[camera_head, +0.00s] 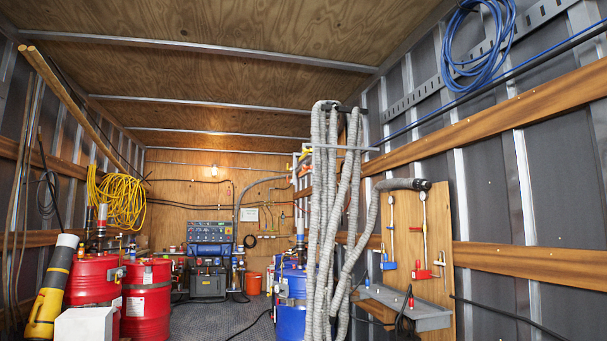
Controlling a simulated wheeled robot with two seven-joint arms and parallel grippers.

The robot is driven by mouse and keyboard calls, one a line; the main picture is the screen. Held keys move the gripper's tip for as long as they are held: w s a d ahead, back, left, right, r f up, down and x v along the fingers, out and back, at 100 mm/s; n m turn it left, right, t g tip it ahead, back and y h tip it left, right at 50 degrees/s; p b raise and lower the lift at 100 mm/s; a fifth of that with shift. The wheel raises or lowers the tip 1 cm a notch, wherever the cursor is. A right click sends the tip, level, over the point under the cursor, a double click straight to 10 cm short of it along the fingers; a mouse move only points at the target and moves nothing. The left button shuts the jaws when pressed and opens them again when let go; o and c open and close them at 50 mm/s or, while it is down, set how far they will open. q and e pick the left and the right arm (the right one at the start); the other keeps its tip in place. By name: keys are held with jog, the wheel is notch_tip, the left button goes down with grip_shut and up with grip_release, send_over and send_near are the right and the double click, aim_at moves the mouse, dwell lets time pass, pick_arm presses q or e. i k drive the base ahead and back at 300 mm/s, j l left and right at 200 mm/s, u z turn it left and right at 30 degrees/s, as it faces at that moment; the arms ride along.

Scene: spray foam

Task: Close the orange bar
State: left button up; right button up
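A small orange-yellow piece (306,153) shows beside the top of the hanging grey hoses, near the back right. It is too small and partly hidden to tell if it is the orange bar, or if it is open or closed. No other clear orange bar shows. Neither of my grippers is in view.
Thick grey hoses (320,220) hang at centre right before a blue drum (291,318). Red drums (147,300) stand at left. A wooden panel (439,220) with red-handled fittings is on the right wall. An orange bucket (253,283) stands at the back. The middle floor (222,318) is mostly clear.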

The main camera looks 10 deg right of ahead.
aim_at(305, 168)
jog(key=i+j+u, duration=0.5)
jog(key=i+u, duration=0.2)
jog(key=i+j+u, duration=0.15)
jog(key=i, duration=0.65)
jog(key=i+j+u, duration=0.15)
jog(key=i, duration=0.7)
jog(key=i+l+z, duration=0.2)
jog(key=i+z, duration=0.15)
jog(key=i, duration=0.3)
jog(key=i+z, duration=0.35)
jog(key=i, duration=0.3)
jog(key=i+j+z, duration=0.2)
jog(key=i+z, duration=0.15)
jog(key=i, duration=0.3)
jog(key=i+z, duration=0.35)
jog(key=i, duration=0.15)
jog(key=i+z, duration=0.3)
jog(key=i, duration=0.2)
jog(key=i+j+z, duration=0.35)
jog(key=i, duration=0.15)
jog(key=l, duration=0.1)
